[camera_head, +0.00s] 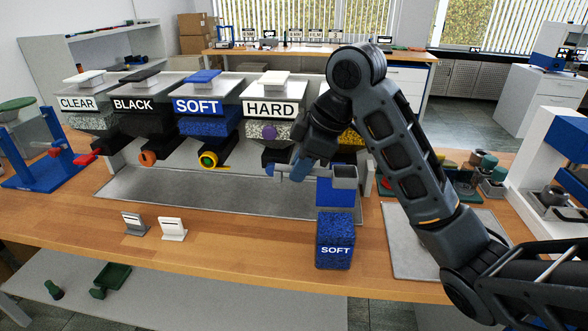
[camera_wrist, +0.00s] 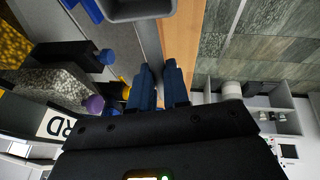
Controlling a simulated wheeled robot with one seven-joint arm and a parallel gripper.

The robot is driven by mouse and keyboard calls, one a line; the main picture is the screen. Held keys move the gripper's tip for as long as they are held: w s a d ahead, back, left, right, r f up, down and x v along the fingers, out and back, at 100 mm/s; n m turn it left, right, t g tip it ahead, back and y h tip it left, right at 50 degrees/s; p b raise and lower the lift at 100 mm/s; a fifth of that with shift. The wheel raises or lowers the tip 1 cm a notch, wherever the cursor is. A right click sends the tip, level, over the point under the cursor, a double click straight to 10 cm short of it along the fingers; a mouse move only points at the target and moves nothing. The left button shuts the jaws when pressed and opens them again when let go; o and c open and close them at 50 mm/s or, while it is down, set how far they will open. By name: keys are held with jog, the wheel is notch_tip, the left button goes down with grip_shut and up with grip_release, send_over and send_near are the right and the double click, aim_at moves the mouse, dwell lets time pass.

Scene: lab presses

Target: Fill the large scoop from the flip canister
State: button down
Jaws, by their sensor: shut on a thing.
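A blue speckled canister labelled SOFT (camera_head: 335,238) stands upright near the front of the wooden bench. A plain blue panel (camera_head: 336,194), which looks like its raised flip lid, shows above it.
Hoppers labelled CLEAR (camera_head: 76,104), BLACK (camera_head: 133,105), SOFT (camera_head: 198,106) and HARD (camera_head: 270,109) stand behind. Two small stands (camera_head: 173,229) sit left of the canister, with clear bench between. A blue press (camera_head: 40,160) stands far left, and a grey mat (camera_head: 408,252) lies right.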

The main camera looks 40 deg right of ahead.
notch_tip(320, 180, down, 11)
jog(key=s+d+t+y+b, duration=0.1)
jog(key=t+y+b, duration=0.1)
jog(key=b, duration=0.9)
jog(key=shift+r+t+y, duration=0.15)
jog(key=shift+t+y, duration=0.25)
jog(key=shift+t, duration=0.4)
jog(key=shift+w+d, duration=0.1)
dwell(0.7)
jog(key=shift+w+d, duration=0.2)
jog(key=shift+d, duration=0.05)
jog(key=shift+s+a, duration=0.1)
